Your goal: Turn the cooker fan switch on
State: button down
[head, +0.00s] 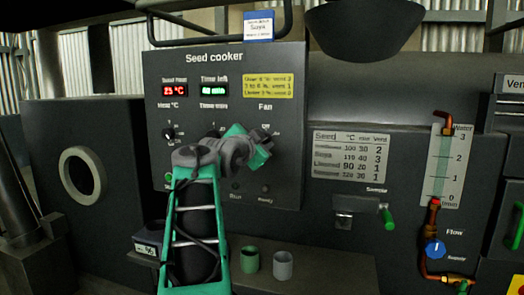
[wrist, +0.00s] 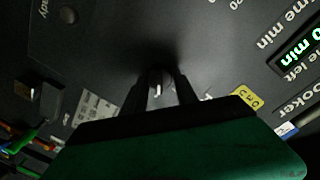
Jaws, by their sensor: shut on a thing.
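The seed cooker panel (head: 222,72) stands in the middle of the head view. Its Fan label (head: 265,107) is at the upper right of the controls. My gripper (head: 265,133) is at the panel just below that label and hides most of the fan switch. In the wrist view the fan switch (wrist: 160,77) is a small dark knob with a white mark, between the two fingers of my gripper (wrist: 160,88). The fingers are shut on it from both sides. I cannot tell which position the switch points to.
A temperature knob (head: 169,134) is at the left of the panel, below a red display (head: 174,88) and a green timer display (head: 214,88). A green cup (head: 250,261) and a grey cup (head: 283,266) stand on the ledge below. A green-handled sampler (head: 388,219) juts out at right.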

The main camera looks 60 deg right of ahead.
jog(key=shift+f+m+b, duration=0.25)
jog(key=shift+m+b, duration=0.15)
jog(key=shift+m, duration=0.1)
jog(key=c, duration=1)
grip_release()
jog(key=shift+r, duration=0.2)
jog(key=shift+o, duration=0.2)
jog(key=a, duration=0.7)
jog(key=shift+s+a+r, duration=0.25)
jog(key=shift+s+a, duration=0.15)
jog(key=shift+s, duration=0.05)
